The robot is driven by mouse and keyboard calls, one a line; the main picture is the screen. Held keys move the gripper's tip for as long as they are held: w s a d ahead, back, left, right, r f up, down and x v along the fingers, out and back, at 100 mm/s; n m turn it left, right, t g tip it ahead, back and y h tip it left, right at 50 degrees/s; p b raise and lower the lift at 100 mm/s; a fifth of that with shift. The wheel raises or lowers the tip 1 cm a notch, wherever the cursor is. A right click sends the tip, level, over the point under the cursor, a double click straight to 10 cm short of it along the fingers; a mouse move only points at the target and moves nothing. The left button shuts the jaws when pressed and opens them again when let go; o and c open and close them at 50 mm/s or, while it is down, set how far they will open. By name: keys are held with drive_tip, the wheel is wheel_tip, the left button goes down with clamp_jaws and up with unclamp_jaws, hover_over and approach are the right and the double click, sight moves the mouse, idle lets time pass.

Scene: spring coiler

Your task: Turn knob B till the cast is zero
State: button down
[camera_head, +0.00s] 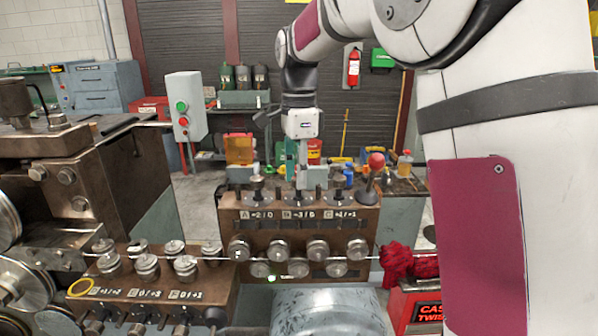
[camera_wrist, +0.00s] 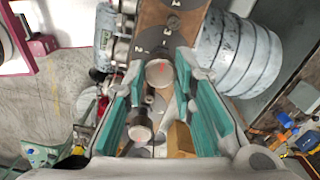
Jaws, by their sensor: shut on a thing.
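A brown roller block (camera_head: 300,222) carries labels A (camera_head: 257,215), B (camera_head: 298,215) and C (camera_head: 340,215) under its top row of knobs. My gripper (camera_head: 300,186) points down over the middle position, above label B. In the wrist view my gripper (camera_wrist: 160,68) has its teal-lined fingers closed on a round metal knob with a red mark, knob B (camera_wrist: 160,73). In the head view the fingers mostly hide this knob. The B label seems to read -3/0. A wire (camera_head: 215,259) runs level past the rollers.
A red-ball lever (camera_head: 376,161) stands right of the knobs. A second block (camera_head: 160,288) with more rollers sits at lower left. A red cloth (camera_head: 396,262) hangs round the wire at right, above a red box (camera_head: 425,309) whose lettering is partly cut off.

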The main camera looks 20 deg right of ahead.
drive_tip(key=n+p, duration=0.1)
drive_tip(key=n, duration=0.7)
drive_tip(key=shift+n, duration=0.3)
drive_tip(key=n, duration=0.4)
drive_tip(key=shift+n+p, duration=0.3)
drive_tip(key=shift+p, duration=0.1)
drive_tip(key=n, duration=0.4)
drive_tip(key=shift+n, duration=0.3)
drive_tip(key=n, duration=0.4)
drive_tip(key=shift+p, duration=0.35)
drive_tip(key=n, duration=0.5)
drive_tip(key=n+p, duration=0.1)
drive_tip(key=n, duration=0.3)
drive_tip(key=shift+n+p, duration=0.3)
drive_tip(key=shift+n, duration=1.6)
drive_tip(key=shift+a, duration=0.1)
